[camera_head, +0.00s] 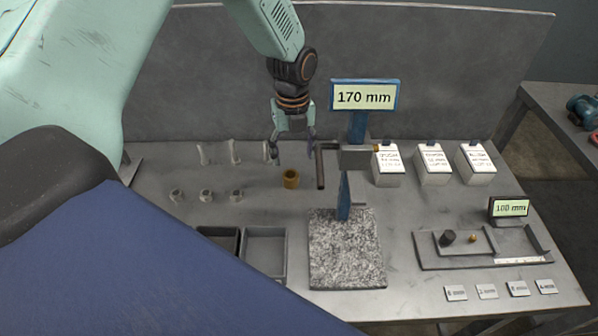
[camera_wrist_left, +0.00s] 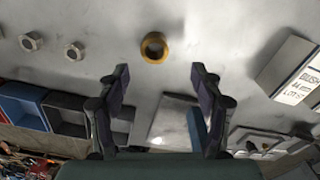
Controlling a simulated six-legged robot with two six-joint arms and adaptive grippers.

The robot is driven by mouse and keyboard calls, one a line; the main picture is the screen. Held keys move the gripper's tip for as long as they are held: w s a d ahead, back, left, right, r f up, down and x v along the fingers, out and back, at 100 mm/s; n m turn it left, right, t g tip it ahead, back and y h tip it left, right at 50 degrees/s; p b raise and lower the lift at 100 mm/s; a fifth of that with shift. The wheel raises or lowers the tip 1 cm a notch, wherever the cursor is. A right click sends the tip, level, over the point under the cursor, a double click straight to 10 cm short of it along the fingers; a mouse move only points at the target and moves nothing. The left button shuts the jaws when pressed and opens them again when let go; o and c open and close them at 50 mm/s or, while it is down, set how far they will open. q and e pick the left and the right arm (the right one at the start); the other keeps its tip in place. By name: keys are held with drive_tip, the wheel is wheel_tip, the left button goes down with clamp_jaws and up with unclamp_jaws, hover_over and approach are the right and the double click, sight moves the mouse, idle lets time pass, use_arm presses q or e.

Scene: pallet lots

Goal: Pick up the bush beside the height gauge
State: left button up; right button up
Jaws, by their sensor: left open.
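The bush (camera_head: 291,179) is a small brass-coloured ring standing on the grey bench, left of the height gauge. It also shows in the left wrist view (camera_wrist_left: 154,47), beyond the fingertips and between their lines. The height gauge (camera_head: 357,130) has a blue column, a dark arm, a sign reading 170 mm and a speckled stone base (camera_head: 346,275). My left gripper (camera_head: 293,160) is open and empty above the bush, pointing down. Its two fingers show apart in the left wrist view (camera_wrist_left: 158,75). My right gripper is not in view.
Several hex nuts (camera_head: 206,196) lie left of the bush, with clear cylinders (camera_head: 220,153) behind. White labelled boxes (camera_head: 433,163) stand right of the gauge. A tray (camera_head: 480,262) with a 100 mm display (camera_head: 509,208) is at the right.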

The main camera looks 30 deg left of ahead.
sight(291, 174)
use_arm(q)
drive_tip(key=shift+a+f, duration=0.1)
drive_tip(key=shift+a, duration=0.15)
drive_tip(key=shift+a+f, duration=0.15)
drive_tip(key=shift+f, duration=0.2)
drive_tip(key=shift+s+d+f, duration=0.2)
drive_tip(key=shift+f, duration=0.35)
drive_tip(key=shift+s+d+f, duration=0.15)
drive_tip(key=shift+f, duration=0.4)
drive_tip(key=f, duration=0.4)
drive_tip(key=shift+a+f, duration=0.35)
drive_tip(key=shift+a, duration=0.05)
drive_tip(key=shift+d+r, duration=0.15)
drive_tip(key=shift+d, duration=0.1)
drive_tip(key=shift+c, duration=0.5)
drive_tip(key=shift+w+a, duration=0.1)
drive_tip(key=shift+a, duration=0.1)
drive_tip(key=c, duration=0.5)
drive_tip(key=shift+d, duration=0.15)
drive_tip(key=c, duration=0.5)
drive_tip(key=shift+c, duration=1.4)
